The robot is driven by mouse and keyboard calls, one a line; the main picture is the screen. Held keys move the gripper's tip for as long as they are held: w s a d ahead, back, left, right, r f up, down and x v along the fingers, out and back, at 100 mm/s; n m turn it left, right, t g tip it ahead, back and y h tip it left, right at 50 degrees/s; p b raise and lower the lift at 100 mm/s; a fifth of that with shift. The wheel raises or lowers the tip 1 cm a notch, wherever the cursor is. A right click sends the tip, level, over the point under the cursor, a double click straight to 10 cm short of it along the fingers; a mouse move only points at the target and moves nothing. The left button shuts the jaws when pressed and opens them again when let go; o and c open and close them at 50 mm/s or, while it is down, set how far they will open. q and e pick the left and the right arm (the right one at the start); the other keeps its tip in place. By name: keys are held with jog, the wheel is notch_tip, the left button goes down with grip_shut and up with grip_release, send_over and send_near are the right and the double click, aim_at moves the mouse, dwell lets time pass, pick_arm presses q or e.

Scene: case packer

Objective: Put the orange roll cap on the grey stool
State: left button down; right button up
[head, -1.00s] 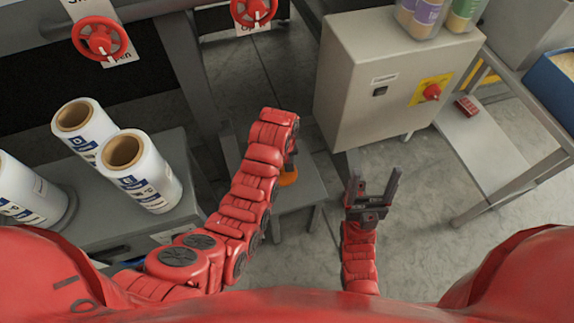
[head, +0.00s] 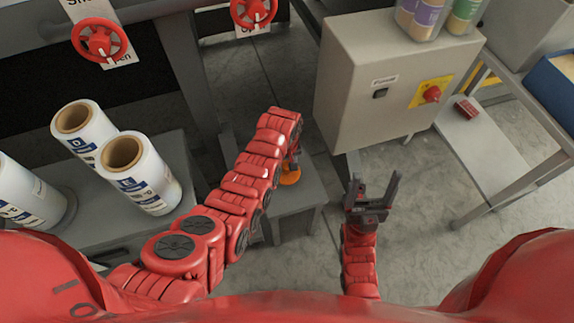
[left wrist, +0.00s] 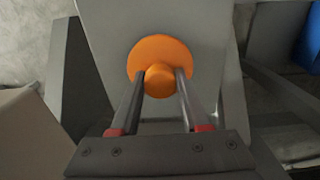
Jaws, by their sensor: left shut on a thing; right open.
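The orange roll cap (left wrist: 160,52) is a flat disc with a round knob, seen in the left wrist view. My left gripper (left wrist: 163,78) is shut on its knob. The cap is over the top of the grey stool (left wrist: 205,18); I cannot tell whether it touches the surface. In the head view the cap (head: 290,175) shows beside my left arm, over the grey stool (head: 310,187), and my left gripper (head: 293,158) is mostly hidden by the arm. My right gripper (head: 375,188) is open and empty, right of the stool.
White film rolls (head: 143,175) stand on a grey cabinet at the left. A grey control box (head: 375,75) with a red button stands behind the stool. A metal table (head: 490,150) is at the right. Floor between my right gripper and that table is clear.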

pick_arm(q)
jog(key=shift+f, duration=0.1)
jog(key=shift+c, duration=1.9)
grip_release()
